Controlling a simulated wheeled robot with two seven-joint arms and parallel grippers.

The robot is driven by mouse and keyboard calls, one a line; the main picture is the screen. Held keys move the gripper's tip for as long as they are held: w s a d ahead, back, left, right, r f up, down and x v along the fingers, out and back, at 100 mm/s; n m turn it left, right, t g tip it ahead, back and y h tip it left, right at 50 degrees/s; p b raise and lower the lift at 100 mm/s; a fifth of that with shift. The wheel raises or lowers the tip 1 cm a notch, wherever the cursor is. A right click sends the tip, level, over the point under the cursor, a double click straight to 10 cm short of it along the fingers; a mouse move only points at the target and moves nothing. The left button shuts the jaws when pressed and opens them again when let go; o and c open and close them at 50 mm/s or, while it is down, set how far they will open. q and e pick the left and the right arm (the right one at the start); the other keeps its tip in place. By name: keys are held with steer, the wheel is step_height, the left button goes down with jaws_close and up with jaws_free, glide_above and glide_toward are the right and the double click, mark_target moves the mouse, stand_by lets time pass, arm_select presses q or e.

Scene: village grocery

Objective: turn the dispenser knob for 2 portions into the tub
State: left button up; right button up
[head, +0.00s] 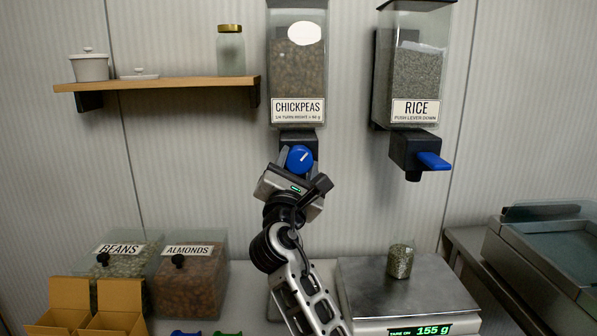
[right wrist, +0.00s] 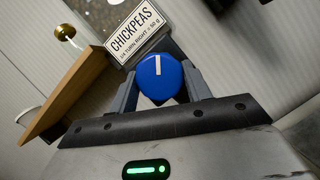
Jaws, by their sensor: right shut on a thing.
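The chickpea dispenser (head: 297,70) hangs on the wall, with a blue round knob (head: 300,158) below its label. My right gripper (head: 298,164) is at the knob, its fingers shut on the knob's two sides. The right wrist view shows the blue knob (right wrist: 160,78) between the fingers, its white mark pointing up in that picture. In the head view the mark leans to the upper right. The label speaks of a quarter turn right. I cannot make out a tub under the dispenser; my right arm covers much of that area. My left gripper is not in view.
A rice dispenser (head: 415,75) with a blue lever (head: 433,160) hangs to the right. A filled jar (head: 400,261) stands on a scale (head: 400,290) reading 155 g. Bins of beans (head: 125,262) and almonds (head: 188,285) stand left. A wooden shelf (head: 160,83) is above.

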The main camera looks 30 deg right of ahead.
steer(key=m+g, duration=0.1)
steer(key=m, duration=0.2)
steer(key=m+g+h, duration=0.1)
steer(key=m+g, duration=0.1)
steer(key=m, duration=0.2)
steer(key=shift+w+a+r, duration=0.1)
steer(key=shift+a+r, duration=0.05)
steer(key=shift+m+g+y, duration=0.3)
steer(key=shift+m+g, duration=0.7)
steer(key=shift+m, duration=1.3)
steer(key=o, duration=1)
steer(key=shift+c, duration=0.2)
